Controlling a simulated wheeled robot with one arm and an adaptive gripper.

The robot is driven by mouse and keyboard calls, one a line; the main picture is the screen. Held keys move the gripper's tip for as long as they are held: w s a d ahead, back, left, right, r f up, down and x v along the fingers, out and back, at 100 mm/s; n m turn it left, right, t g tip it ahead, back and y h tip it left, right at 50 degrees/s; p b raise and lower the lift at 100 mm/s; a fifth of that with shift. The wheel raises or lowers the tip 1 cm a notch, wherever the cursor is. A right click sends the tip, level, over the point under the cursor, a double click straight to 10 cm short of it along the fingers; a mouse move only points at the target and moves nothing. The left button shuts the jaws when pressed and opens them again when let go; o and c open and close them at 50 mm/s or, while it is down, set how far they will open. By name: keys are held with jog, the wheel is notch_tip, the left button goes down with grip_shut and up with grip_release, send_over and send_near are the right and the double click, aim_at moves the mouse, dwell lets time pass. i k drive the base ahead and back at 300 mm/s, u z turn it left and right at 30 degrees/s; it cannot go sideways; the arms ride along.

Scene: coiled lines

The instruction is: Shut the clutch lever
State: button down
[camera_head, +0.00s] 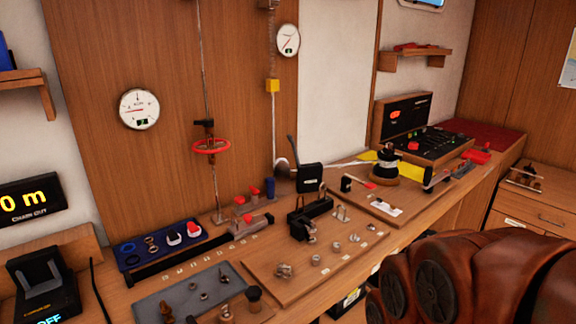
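I cannot tell for sure which part is the clutch lever. A slim dark lever (293,150) stands up, tilted slightly, beside a black upright block with a pale label (310,178) at mid-bench. Its lower end is hidden behind the block. Below the block is a black mechanism (308,214) on a wooden board. A short black-handled lever with a red tip (356,183) lies on the board to the right, near a black-and-cream drum (384,168). My gripper is not in view, so its distance to any lever cannot be seen.
Small metal fittings (336,247) stand on a wooden board (268,274). A blue tray (130,262) and a grey mat (185,297) lie left. A red handwheel (211,146) is on a vertical rod. A black control panel (434,143) sits far right.

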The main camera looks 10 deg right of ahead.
aim_at(290, 138)
jog(key=z, duration=0.6)
jog(key=i, duration=0.7)
jog(key=u, duration=2.2)
